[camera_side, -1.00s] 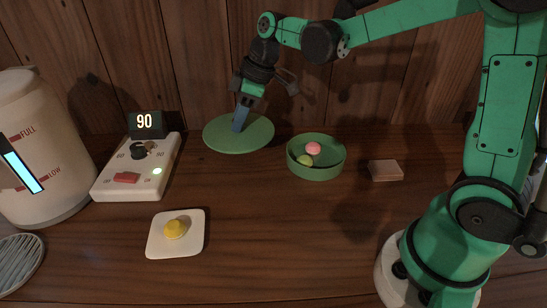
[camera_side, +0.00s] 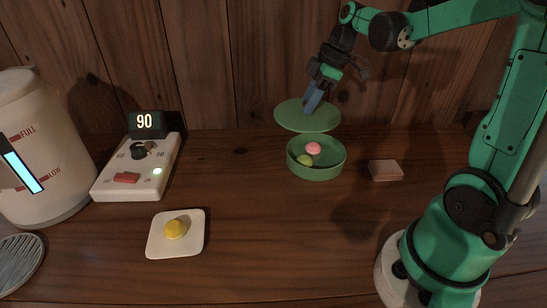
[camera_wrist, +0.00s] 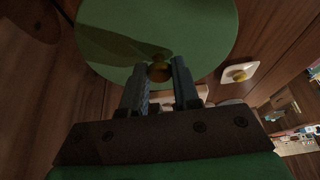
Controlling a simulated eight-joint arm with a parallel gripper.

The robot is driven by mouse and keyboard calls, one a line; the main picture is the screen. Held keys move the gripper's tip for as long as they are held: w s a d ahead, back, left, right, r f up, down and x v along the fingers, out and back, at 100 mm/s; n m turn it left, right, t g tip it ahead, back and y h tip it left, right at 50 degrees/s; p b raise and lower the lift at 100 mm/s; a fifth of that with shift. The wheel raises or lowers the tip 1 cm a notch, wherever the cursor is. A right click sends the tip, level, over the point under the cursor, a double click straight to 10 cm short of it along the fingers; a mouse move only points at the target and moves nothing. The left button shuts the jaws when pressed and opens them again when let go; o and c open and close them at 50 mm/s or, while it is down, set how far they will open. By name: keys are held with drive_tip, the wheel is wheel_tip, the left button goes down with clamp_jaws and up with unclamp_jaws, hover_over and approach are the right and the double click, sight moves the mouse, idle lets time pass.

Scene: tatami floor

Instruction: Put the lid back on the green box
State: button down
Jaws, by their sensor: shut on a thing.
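The green lid (camera_side: 290,116) is a flat round disc, held up in the air above and slightly behind the green box. My gripper (camera_side: 311,104) is shut on the lid's knob, which shows yellowish-brown between the fingers in the wrist view (camera_wrist: 160,70). The lid (camera_wrist: 205,28) fills the upper middle of that view. The round green box (camera_side: 316,172) stands open on the wooden surface, with a pink ball (camera_side: 313,148) and a yellow-green ball (camera_side: 305,160) inside. The box is hidden behind the lid in the wrist view.
A pinkish block (camera_side: 386,170) lies right of the box. A white control panel (camera_side: 135,180) with a display reading 90 stands left, beside a large cream tank (camera_side: 45,190). A white plate (camera_side: 158,238) with a yellow piece (camera_side: 176,229) lies in front.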

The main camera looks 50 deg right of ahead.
sight(322, 112)
drive_tip(key=shift+s+d+f, duration=0.75)
drive_tip(key=shift+s+d, duration=0.1)
drive_tip(key=shift+s, duration=0.2)
drive_tip(key=shift+s+f, duration=0.1)
drive_tip(key=shift+f, duration=3.1)
drive_tip(key=shift+f, duration=0.15)
drive_tip(key=shift+c, duration=0.5)
unclamp_jaws()
